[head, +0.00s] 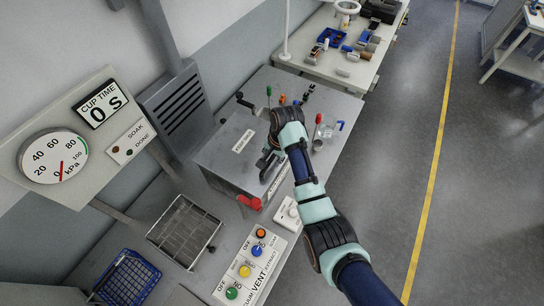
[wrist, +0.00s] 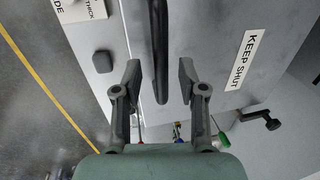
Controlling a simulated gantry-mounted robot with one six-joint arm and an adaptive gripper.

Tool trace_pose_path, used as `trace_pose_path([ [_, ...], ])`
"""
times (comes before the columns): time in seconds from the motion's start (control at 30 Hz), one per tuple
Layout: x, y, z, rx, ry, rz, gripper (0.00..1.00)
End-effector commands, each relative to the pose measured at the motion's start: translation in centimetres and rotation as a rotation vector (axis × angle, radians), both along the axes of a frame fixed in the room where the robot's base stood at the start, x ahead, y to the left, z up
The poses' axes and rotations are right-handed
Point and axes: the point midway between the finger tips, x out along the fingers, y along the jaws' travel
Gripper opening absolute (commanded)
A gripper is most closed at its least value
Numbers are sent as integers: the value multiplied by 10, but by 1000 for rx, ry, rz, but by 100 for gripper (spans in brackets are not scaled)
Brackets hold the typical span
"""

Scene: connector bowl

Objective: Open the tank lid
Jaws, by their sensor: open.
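The grey metal tank (head: 222,178) stands left of centre in the head view. Its flat lid (head: 217,153) is down and carries a "KEEP SHUT" label (head: 243,140), which also shows in the wrist view (wrist: 244,60). My gripper (head: 266,170) is over the lid's right part in the head view and hides what is under it. In the wrist view my gripper (wrist: 160,80) is open, and a dark bar-shaped handle (wrist: 159,45) runs between the two fingers. A gap shows on both sides of the handle. Whether the fingers are level with it, I cannot tell.
A red lever (head: 249,202) is at the tank's near side. A button panel (head: 251,267), a wire basket (head: 184,231) and a blue basket (head: 127,279) lie nearer.

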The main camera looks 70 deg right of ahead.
Motion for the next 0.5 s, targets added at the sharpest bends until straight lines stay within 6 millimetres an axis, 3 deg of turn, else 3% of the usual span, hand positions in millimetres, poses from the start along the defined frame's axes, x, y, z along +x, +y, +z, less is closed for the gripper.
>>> trace_pose_path([
  [0.23, 0, 0, -1, 0, 0, 1, 40],
  [0.47, 0, 0, -1, 0, 0, 1, 1],
  [0.5, 0, 0, -1, 0, 0, 1, 0],
])
